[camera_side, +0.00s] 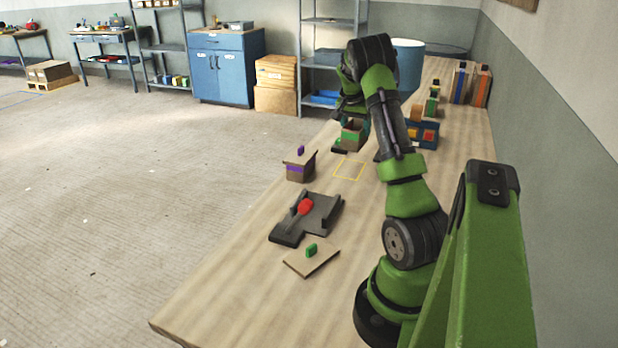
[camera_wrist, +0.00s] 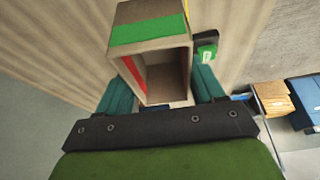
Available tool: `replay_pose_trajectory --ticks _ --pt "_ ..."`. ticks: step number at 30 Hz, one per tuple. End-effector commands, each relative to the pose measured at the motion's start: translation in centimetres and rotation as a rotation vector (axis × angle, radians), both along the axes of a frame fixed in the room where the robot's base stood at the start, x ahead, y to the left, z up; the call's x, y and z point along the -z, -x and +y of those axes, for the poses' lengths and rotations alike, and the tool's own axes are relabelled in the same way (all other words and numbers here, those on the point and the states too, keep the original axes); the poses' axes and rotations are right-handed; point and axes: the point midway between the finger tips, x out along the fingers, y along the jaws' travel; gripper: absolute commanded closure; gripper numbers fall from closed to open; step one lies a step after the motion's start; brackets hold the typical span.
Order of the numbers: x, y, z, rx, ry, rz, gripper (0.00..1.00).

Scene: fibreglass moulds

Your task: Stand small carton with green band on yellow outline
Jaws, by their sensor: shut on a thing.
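The small carton with the green band (camera_side: 353,136) is held by my gripper (camera_side: 355,121), just beyond the far edge of the yellow outline (camera_side: 349,169). In the wrist view, the carton (camera_wrist: 150,33) sits between the teal fingers of my gripper (camera_wrist: 162,88). Its open end faces the camera and red shows inside. The fingers are shut on its sides. The outline is empty in the side view; a bit of yellow line shows beside the carton in the wrist view. I cannot tell whether the carton's base touches the table.
Nearer are a dark mould with a red part (camera_side: 306,212) and a flat lid with a green knob (camera_side: 311,257). A blue bin (camera_side: 424,135) stands right. A black-and-green item (camera_wrist: 206,48) lies near the carton.

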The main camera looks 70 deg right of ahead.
Motion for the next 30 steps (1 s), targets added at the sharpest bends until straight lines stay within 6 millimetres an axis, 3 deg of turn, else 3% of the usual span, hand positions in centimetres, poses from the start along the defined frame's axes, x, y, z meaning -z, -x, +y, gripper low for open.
replay_pose_trajectory --ticks 5,13,20,25,30 --pt "-0.3 -1.0 -0.4 -0.076 -0.001 0.003 0.62" --pt "4.4 -1.0 -0.4 -0.088 -0.003 0.006 0.62" --pt "6.3 -1.0 -0.4 -0.086 -0.002 0.005 0.62" --pt "8.7 -1.0 -0.4 -0.087 -0.003 0.007 0.62" --pt "9.2 -1.0 -0.4 -0.087 0.0 0.004 0.62"
